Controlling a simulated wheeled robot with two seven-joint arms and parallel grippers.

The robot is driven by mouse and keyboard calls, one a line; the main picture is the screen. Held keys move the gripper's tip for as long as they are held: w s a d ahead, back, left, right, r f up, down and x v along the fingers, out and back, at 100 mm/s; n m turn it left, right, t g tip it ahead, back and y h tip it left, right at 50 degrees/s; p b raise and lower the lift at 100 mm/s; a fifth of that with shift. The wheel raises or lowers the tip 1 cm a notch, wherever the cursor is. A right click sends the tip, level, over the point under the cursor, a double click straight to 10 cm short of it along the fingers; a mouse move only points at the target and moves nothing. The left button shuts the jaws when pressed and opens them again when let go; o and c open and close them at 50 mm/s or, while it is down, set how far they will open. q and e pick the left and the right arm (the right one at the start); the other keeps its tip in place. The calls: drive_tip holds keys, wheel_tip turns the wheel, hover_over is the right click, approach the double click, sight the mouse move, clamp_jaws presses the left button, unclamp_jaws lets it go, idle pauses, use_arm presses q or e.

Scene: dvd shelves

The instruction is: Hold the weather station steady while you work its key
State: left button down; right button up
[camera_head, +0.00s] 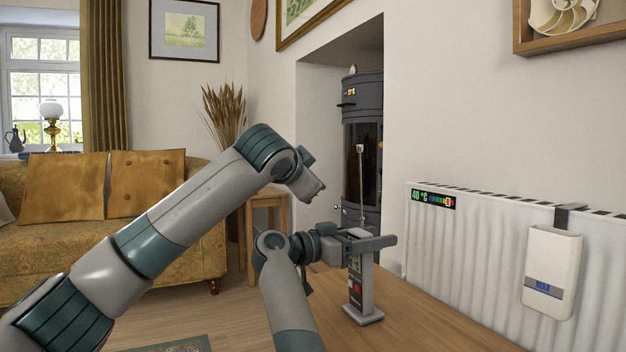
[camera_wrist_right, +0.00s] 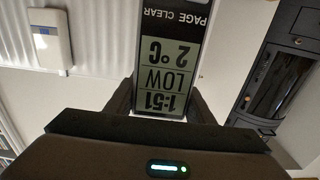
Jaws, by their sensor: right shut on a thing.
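The weather station (camera_head: 355,285) stands upright on its grey foot on the wooden table, showing a small red patch on its side. My right gripper (camera_head: 372,242) is shut around its upper part. In the right wrist view the station's display (camera_wrist_right: 168,75) appears upside down between the two fingers (camera_wrist_right: 160,100). It reads 1:51, LOW and 2 °C, by the labels PAGE and CLEAR. The keys themselves are not clear. The end of my left arm (camera_head: 306,187) is above and left of the station, apart from it; its jaws cannot be made out.
The wooden table (camera_head: 430,325) is clear right of the station. A white radiator (camera_head: 470,245) stands behind it, with a white MAX box (camera_head: 551,275) hanging on it. A dark stove (camera_head: 362,130) sits in the alcove. A wooden stool (camera_head: 262,205) and sofa (camera_head: 70,235) are left.

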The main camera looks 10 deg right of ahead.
drive_tip(key=shift+f, duration=0.15)
drive_tip(key=o, duration=1.4)
drive_tip(key=shift+o, duration=0.2)
drive_tip(key=shift+a, duration=0.1)
drive_tip(key=v, duration=1.2)
